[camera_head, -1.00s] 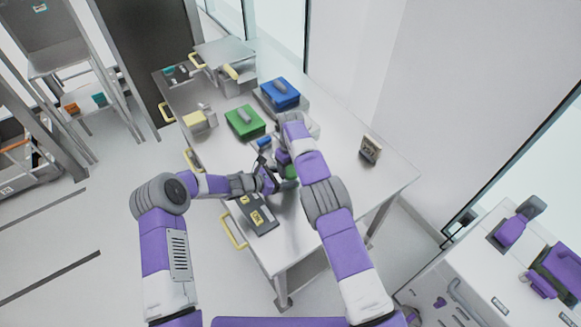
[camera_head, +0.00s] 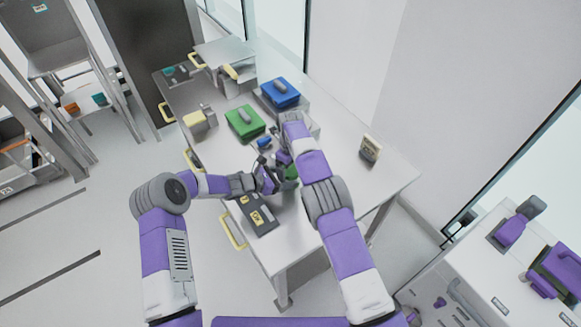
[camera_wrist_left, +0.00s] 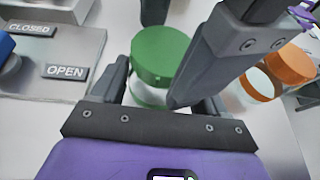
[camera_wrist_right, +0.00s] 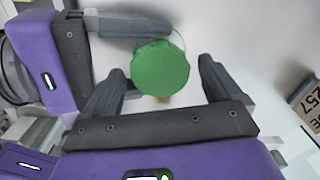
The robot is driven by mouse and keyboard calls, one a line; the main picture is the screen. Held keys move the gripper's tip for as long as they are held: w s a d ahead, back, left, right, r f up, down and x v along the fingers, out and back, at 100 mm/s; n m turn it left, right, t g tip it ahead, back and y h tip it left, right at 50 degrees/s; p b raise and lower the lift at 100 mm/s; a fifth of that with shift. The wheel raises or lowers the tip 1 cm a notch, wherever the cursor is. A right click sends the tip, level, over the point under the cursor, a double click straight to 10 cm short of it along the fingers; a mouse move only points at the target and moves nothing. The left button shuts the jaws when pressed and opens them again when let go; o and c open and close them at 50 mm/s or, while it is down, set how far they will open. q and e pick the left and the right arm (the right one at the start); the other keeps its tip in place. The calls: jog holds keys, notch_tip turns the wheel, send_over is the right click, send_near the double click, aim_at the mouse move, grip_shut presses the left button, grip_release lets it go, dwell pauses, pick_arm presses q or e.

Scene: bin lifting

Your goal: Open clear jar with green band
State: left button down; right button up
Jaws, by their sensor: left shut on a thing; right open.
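The clear jar with the green band (camera_wrist_left: 152,98) stands upright on the table under a round green lid (camera_wrist_left: 160,55). My left gripper (camera_wrist_left: 148,88) is shut on the jar's body, below the lid. In the right wrist view the lid (camera_wrist_right: 160,68) lies between the fingers of my right gripper (camera_wrist_right: 163,75). That gripper is open, above the jar, with gaps beside the lid. In the head view the jar (camera_head: 291,173) is partly hidden by my right arm.
A plate with CLOSED and OPEN labels (camera_wrist_left: 62,72) lies to the left. A green box (camera_head: 245,122), a blue box (camera_head: 280,94) and a small numbered block (camera_head: 370,148) stand on the table.

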notch_tip(320, 180, up, 4)
jog(key=shift+r, duration=0.25)
jog(key=shift+c, duration=0.4)
notch_tip(320, 180, up, 2)
jog(key=shift+r+m, duration=0.1)
jog(key=shift+m, duration=1)
jog(key=shift+r+m, duration=0.4)
jog(key=shift+m, duration=0.2)
notch_tip(320, 180, down, 8)
jog(key=shift+r, duration=0.2)
jog(key=c, duration=1.1)
jog(key=shift+n, duration=1.7)
